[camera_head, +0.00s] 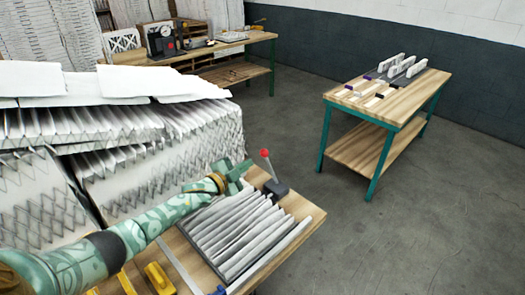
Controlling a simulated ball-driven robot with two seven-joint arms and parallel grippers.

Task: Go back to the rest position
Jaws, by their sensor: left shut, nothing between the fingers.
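My left arm comes in from the lower left, patterned in green. Its gripper (238,172) is shut and empty. It is above the back part of the near wooden table (312,211), beside a dark block with a red-knobbed lever (268,168). A pleated white filter (240,230) lies on the near table, below and to the right of the arm. My right gripper is not in view.
Large stacked pleated filters (150,140) stand close to the left of my arm. Yellow tools (159,279) lie at the near table's front. A wooden table with teal legs (410,103) stands at right. A workbench (235,42) stands at the back. The grey floor (440,220) at right is clear.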

